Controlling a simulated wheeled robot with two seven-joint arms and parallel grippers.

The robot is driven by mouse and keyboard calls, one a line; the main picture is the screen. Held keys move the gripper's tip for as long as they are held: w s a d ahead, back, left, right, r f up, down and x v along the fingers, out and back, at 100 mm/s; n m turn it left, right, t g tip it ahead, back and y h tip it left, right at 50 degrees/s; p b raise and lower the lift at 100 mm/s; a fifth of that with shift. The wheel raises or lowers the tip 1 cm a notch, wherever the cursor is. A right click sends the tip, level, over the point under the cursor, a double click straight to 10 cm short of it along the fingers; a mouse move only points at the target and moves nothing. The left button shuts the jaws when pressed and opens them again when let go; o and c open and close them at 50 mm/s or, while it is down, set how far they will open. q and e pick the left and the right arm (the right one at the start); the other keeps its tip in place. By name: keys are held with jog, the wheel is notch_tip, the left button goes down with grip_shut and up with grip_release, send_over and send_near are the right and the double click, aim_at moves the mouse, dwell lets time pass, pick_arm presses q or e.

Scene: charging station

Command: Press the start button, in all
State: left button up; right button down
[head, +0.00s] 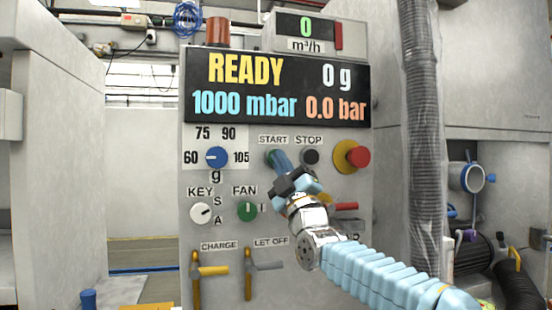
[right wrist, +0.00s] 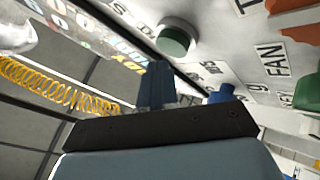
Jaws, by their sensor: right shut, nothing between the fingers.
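The start button (head: 269,157) sits under the START label on the grey panel (head: 222,290), partly hidden by my right gripper in the head view. In the right wrist view a round dark green button (right wrist: 174,42) in a pale ring looks like the same button. My right gripper (head: 279,160) is shut and empty, its blue fingertips pointing at the panel right by the start button. The fingers also show in the right wrist view (right wrist: 156,82), close below the green button; I cannot tell whether they touch it. The display (head: 275,88) reads READY, 0 g, 1000 mbar, 0.0 bar. My left gripper is out of view.
A black stop button (head: 310,157) is just right of the start button. A red emergency knob (head: 357,157) is farther right. A blue dial (head: 216,157) is left, with a key switch (head: 201,213) and green fan switch (head: 247,211) below. A ribbed hose (head: 424,130) hangs at right.

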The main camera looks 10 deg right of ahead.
jog(key=shift+w, duration=0.35)
jog(key=shift+w, duration=0.45)
dwell(0.6)
jog(key=shift+s+b, duration=0.7)
jog(key=shift+s, duration=0.15)
